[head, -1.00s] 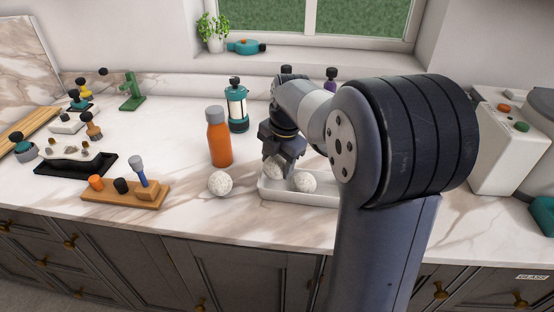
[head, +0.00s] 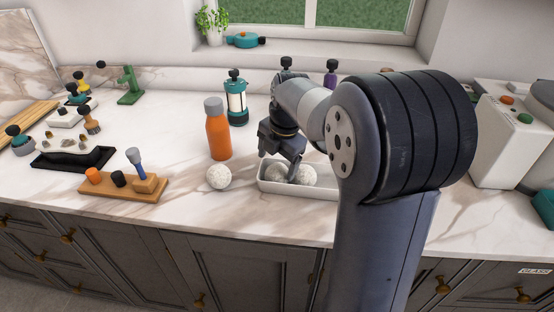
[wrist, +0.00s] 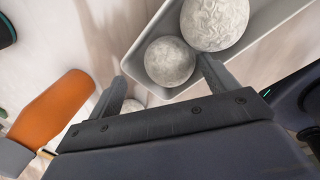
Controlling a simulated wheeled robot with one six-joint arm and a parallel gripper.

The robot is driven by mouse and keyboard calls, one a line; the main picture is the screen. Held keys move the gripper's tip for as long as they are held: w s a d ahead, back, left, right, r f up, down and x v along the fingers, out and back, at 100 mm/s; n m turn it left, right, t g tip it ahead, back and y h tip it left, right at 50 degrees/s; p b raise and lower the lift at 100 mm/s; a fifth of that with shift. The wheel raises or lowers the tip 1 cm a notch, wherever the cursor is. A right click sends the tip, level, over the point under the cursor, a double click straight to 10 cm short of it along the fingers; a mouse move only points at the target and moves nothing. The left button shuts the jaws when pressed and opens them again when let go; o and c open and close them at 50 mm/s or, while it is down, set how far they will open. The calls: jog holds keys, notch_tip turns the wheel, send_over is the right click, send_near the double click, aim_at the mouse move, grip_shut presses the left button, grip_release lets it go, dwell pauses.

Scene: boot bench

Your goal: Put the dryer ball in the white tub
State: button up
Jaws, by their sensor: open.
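The white tub (head: 268,188) stands on the counter, partly hidden behind my arm. Two white textured dryer balls lie in it: one at its left part (head: 277,173) and one to the right (head: 306,175). In the wrist view the two balls (wrist: 169,61) (wrist: 214,22) lie side by side in the tub (wrist: 133,62). A third white ball (head: 218,177) sits on the counter left of the tub; it shows partly between my fingers in the wrist view (wrist: 132,105). My gripper (head: 277,167) is open and empty, just above the tub's left end.
A wooden block with pegs (head: 125,184) is to the left. The counter in front of the tub is clear.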

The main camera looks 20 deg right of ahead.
notch_tip(320, 180, up, 11)
jog(key=s+d, duration=0.1)
jog(key=shift+s+f, duration=0.2)
jog(key=shift+s, duration=0.1)
dwell(0.4)
jog(key=f, duration=0.3)
jog(key=w+f, duration=0.1)
jog(key=f, duration=0.3)
jog(key=a+f, duration=0.1)
jog(key=f, duration=0.2)
jog(key=shift+w+f, duration=0.3)
notch_tip(320, 180, up, 4)
jog(key=p, duration=0.3)
jog(key=shift+f, duration=0.25)
jog(key=shift+r+p, duration=0.55)
jog(key=shift+r, duration=0.25)
jog(key=shift+f, duration=0.1)
